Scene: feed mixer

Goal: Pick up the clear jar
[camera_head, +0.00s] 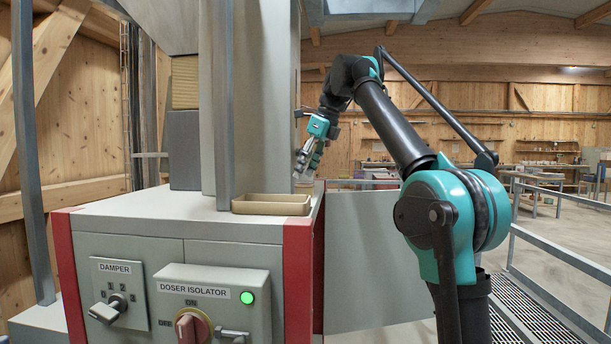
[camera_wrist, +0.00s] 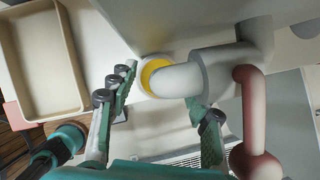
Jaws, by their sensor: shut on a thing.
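In the head view my gripper (camera_head: 312,158) points down at the back right corner of the machine's top. A small pale object (camera_head: 304,179), which looks like the clear jar, is at its fingertips. In the wrist view my gripper (camera_wrist: 163,95) has one finger on each side of a round white rim with a yellow inside (camera_wrist: 152,66), apparently the jar's mouth. A pale rounded part in front hides much of it. The gripper is shut on the jar. I cannot tell whether the jar touches the surface.
A shallow tan tray (camera_head: 271,204) stands on the machine top (camera_head: 150,208), left of my gripper; it also shows in the wrist view (camera_wrist: 80,60). A tall grey column (camera_head: 270,90) rises close by. In the wrist view a grey cylinder (camera_wrist: 222,72) and a reddish bar (camera_wrist: 253,115) crowd the right side.

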